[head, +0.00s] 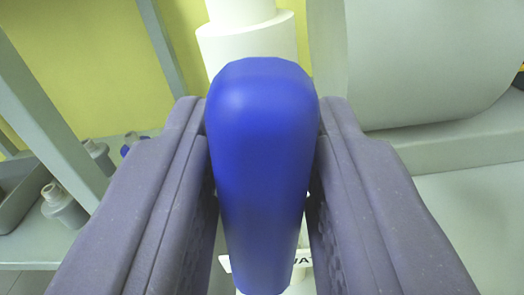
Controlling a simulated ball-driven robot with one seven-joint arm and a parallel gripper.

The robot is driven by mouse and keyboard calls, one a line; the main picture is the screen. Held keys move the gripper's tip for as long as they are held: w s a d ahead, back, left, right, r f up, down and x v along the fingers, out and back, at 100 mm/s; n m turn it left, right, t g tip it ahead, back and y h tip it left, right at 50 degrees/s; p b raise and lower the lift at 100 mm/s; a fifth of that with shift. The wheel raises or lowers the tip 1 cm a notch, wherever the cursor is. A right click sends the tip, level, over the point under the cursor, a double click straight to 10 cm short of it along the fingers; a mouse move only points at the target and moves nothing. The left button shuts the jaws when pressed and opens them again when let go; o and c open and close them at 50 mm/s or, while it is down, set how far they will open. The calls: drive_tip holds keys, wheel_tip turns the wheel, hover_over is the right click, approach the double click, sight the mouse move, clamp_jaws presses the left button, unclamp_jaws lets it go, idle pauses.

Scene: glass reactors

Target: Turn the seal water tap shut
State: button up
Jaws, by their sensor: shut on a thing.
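A smooth blue tap handle (262,150) fills the middle of the head view, its rounded wide end at the top and its narrower end toward the bottom. My gripper (263,165) has one grey-purple finger on each side of the handle and is shut on it. A white pipe or fitting (245,45) stands behind the handle. A white label (302,262) with dark letters, partly "WAT", shows low behind the handle and is mostly hidden. The tap's body is hidden by the handle and fingers.
A large pale cylinder (430,60) lies at the upper right on a pale ledge (450,140). Grey frame posts (45,120) stand at the left. Small grey bottles (62,205) and a grey tray (22,195) sit at the lower left. The wall behind is yellow.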

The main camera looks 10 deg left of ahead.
drive_tip(key=m, duration=0.4)
drive_tip(key=shift+d+f, duration=0.1)
drive_tip(key=shift+d, duration=0.15)
drive_tip(key=m, duration=0.4)
drive_tip(key=shift+d+f, duration=0.1)
drive_tip(key=shift+d, duration=0.05)
drive_tip(key=m, duration=0.5)
drive_tip(key=shift+d+f, duration=0.1)
drive_tip(key=shift+f, duration=0.15)
drive_tip(key=shift+f+m, duration=0.15)
drive_tip(key=shift+m, duration=1.45)
drive_tip(key=shift+s, duration=0.1)
drive_tip(key=o, duration=0.9)
